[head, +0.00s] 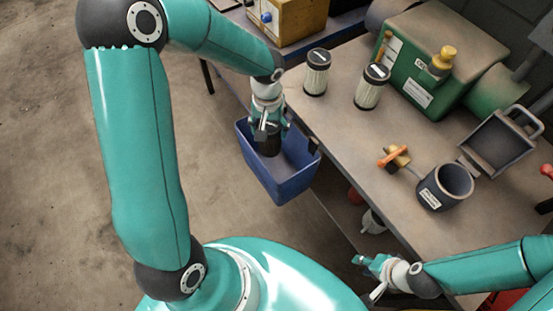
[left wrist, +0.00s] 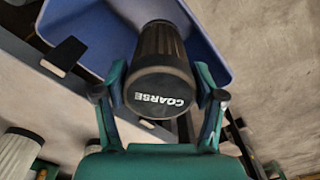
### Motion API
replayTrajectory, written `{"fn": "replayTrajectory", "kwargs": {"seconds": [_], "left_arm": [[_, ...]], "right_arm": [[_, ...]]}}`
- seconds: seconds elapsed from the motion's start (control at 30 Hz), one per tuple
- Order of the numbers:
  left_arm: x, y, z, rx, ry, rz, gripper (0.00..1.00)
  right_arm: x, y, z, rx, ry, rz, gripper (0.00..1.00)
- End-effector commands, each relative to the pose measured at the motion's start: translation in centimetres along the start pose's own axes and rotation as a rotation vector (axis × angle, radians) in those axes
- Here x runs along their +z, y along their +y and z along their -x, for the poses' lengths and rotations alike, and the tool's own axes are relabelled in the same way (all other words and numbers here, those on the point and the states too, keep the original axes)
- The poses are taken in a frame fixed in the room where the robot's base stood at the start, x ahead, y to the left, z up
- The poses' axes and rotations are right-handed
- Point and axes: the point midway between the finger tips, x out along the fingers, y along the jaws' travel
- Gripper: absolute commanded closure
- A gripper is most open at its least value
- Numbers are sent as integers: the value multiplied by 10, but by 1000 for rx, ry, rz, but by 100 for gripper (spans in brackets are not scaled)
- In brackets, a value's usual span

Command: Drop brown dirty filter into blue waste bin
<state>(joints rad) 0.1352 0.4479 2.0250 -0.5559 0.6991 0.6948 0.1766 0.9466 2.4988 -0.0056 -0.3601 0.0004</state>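The blue waste bin (head: 283,190) hangs at the left edge of the workbench, open side up. My left gripper (head: 267,136) is above the bin. It is shut on a dark brown filter (head: 268,149), whose lower part is over the bin's opening. In the left wrist view, the filter's black cap (left wrist: 160,92) reads COARSE and sits between the two fingers, with the blue bin (left wrist: 225,40) behind it. My right gripper (head: 370,276) is empty beside the bench's front edge, its fingers apart.
Two pale filters with black caps, one (head: 317,74) nearer the bin and one (head: 371,88) farther right, stand on the workbench (head: 340,130). A green machine (head: 430,70), an orange-handled tool (head: 394,157) and a dark round housing (head: 444,186) are also there.

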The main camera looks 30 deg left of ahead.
Motion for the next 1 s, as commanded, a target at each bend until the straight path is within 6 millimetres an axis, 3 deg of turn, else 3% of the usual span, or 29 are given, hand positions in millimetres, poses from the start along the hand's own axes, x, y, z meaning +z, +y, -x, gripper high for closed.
{"fn": "replayTrajectory", "kwargs": {"seconds": [0.03,0.17,0.57,0.77,1.0], "left_arm": [[0,0,0,0,1,0,23],[0,0,0,0,1,0,2],[0,0,3,0,0,0,2],[-1,0,26,1,5,1,2],[-1,0,74,2,6,1,2]], "right_arm": [[0,0,0,0,0,0,64],[0,0,0,0,0,0,64],[0,0,0,0,0,0,64],[0,0,1,0,0,0,64],[0,0,0,0,0,0,64]]}}
